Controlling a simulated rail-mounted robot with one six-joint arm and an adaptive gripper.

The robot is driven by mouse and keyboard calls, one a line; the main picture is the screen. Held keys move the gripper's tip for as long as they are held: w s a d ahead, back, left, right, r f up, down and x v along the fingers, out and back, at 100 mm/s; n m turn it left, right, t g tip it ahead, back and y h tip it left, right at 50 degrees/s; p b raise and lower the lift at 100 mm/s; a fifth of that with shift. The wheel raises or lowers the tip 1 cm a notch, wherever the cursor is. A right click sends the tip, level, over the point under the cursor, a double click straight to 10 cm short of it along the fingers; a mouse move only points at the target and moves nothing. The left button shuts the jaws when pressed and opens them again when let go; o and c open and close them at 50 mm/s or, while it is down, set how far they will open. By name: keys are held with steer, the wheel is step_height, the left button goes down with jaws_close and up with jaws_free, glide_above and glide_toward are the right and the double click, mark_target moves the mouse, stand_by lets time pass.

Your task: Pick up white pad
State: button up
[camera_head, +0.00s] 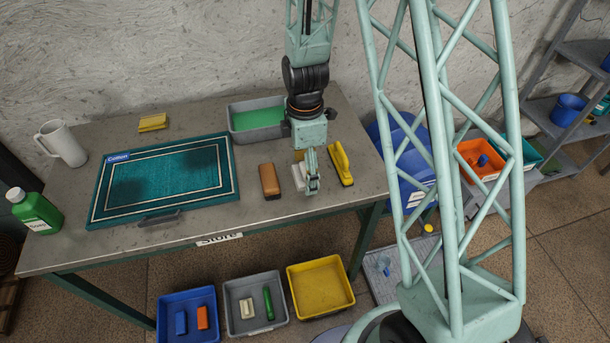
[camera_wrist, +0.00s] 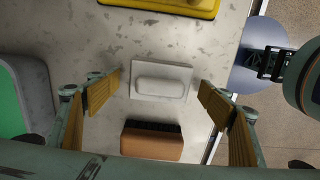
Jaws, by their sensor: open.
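The white pad (camera_wrist: 161,81) lies flat on the table in the middle of the wrist view, a pale rectangle with a raised rounded grip on top. In the head view the white pad (camera_head: 298,177) shows only in part behind my gripper (camera_head: 312,182). In the wrist view my gripper (camera_wrist: 157,95) is open. Its two yellow-padded fingers stand left and right of the pad, apart from it, with nothing between them but the pad below. I cannot tell exactly how high the fingertips are above the table.
A brown brush (camera_head: 269,181) lies close on one side of the pad, a yellow-handled tool (camera_head: 342,164) on the other. A grey tray of green liquid (camera_head: 232,108) stands behind. A teal rug (camera_head: 226,186), green bottle (camera_head: 36,210) and white mug (camera_head: 61,143) are further left.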

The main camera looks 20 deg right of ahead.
steer(key=shift+c, duration=0.7)
steer(key=c, duration=0.8)
steer(key=shift+r, duration=0.2)
steer(key=shift+r, duration=1.45)
steer(key=shift+s+r, duration=0.15)
steer(key=s, duration=0.7)
steer(key=s+a, duration=0.1)
steer(key=s, duration=0.2)
steer(key=shift+s+r, duration=0.3)
steer(key=shift+r, duration=0.1)
steer(key=s+b, duration=0.1)
steer(key=b, duration=0.2)
steer(key=s+b, duration=0.2)
steer(key=b, duration=0.1)
steer(key=s+b, duration=0.1)
steer(key=b, duration=0.2)
steer(key=shift+s+a+r, duration=0.2)
steer(key=shift+s+a, duration=0.05)
steer(key=shift+a, duration=0.05)
steer(key=shift+s+r+b, duration=0.1)
steer(key=shift+s+b, duration=0.2)
steer(key=shift+b, duration=0.35)
